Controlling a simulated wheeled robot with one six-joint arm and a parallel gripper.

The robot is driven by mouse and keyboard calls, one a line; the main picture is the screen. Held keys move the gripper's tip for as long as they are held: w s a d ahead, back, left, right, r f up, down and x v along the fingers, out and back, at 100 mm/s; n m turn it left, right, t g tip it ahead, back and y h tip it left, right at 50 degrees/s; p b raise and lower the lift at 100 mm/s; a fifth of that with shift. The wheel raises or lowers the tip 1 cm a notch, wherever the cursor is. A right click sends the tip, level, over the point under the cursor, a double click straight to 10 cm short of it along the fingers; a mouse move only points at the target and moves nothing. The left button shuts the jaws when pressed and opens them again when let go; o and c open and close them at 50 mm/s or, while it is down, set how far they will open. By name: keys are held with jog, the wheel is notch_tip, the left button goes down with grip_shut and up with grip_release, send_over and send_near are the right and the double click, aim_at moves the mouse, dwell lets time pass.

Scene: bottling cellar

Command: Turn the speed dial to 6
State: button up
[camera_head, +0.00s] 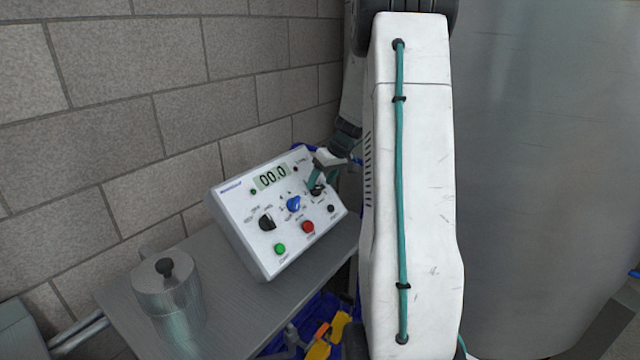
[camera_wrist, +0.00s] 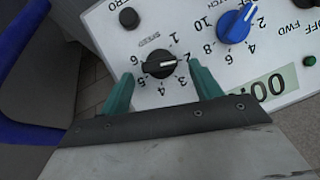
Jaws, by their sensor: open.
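The speed dial (camera_wrist: 160,65) is a black knob on the white control panel (camera_head: 240,215), with numbers around it and "SPEED" printed beside it. Its white pointer line points right in the wrist view, around the 1 and 2 marks; the 6 is on the opposite side. My gripper (camera_wrist: 160,69) is open, its teal fingers on either side of the dial with a visible gap at each. In the head view my gripper (camera_head: 317,182) is at the panel's upper right and partly hides the dial (camera_head: 317,191).
A blue knob (camera_head: 293,204) stands close beside the speed dial, with a black knob (camera_head: 267,222) further left. Green (camera_head: 280,249), red (camera_head: 308,227) and black (camera_head: 331,209) buttons line the lower edge. The display (camera_head: 272,177) reads 00.0. A metal canister (camera_head: 168,300) stands left; a block wall is behind.

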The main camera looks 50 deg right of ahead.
jog(key=shift+x, duration=0.75)
jog(key=c, duration=1)
